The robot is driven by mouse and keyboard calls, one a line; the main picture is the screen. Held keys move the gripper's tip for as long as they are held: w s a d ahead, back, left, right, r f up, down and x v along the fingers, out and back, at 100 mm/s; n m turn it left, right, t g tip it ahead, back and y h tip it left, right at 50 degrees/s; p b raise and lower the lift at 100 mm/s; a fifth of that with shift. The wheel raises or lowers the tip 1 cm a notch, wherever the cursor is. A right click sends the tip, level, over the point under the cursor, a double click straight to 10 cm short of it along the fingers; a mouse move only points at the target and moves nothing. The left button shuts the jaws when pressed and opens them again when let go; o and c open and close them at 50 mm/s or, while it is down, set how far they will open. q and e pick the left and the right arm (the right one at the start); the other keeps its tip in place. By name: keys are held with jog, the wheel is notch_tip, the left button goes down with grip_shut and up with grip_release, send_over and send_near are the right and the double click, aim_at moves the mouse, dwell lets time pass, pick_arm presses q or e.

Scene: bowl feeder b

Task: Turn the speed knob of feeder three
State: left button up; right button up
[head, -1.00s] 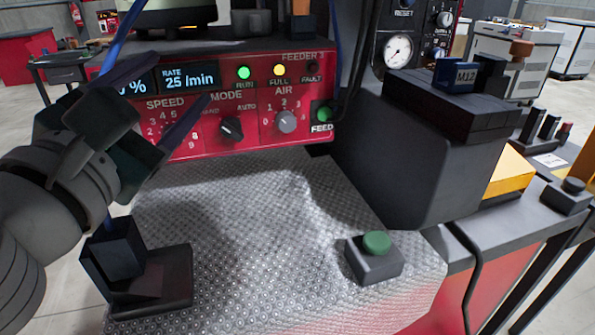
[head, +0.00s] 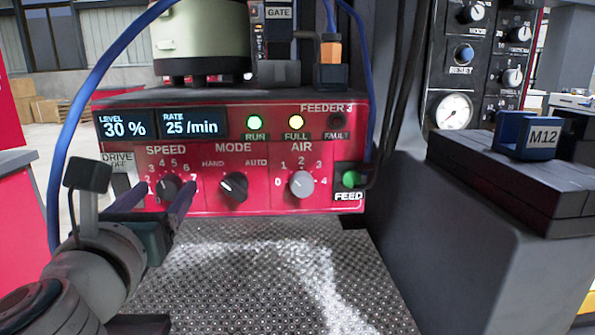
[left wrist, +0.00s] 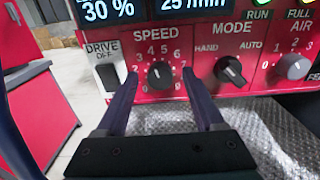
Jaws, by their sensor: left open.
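The red feeder three panel (head: 278,200) faces me, with displays reading LEVEL 30 % and RATE 25 /min. Its dark speed knob (head: 168,187) sits under the SPEED label at the panel's left; the knob also shows in the left wrist view (left wrist: 160,75). My left gripper (head: 152,194) is open in front of the knob. In the left wrist view my left gripper (left wrist: 172,84) has one finger on each side of the knob, with visible gaps to it. Whether the fingertips reach as far as the knob's face I cannot tell. My right gripper is not in view.
The mode knob (head: 233,187) and the grey air knob (head: 300,185) are to the right of the speed knob. The DRIVE switch (left wrist: 108,75) is just left. The green FEED button (head: 350,179) is at the panel's right. A blue cable (head: 62,150) arcs at left.

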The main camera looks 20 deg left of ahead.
pick_arm(q)
jog(key=shift+w+a, duration=0.1)
jog(key=shift+w, duration=0.15)
jog(key=shift+s, duration=0.15)
jog(key=shift+c, duration=0.3)
grip_shut()
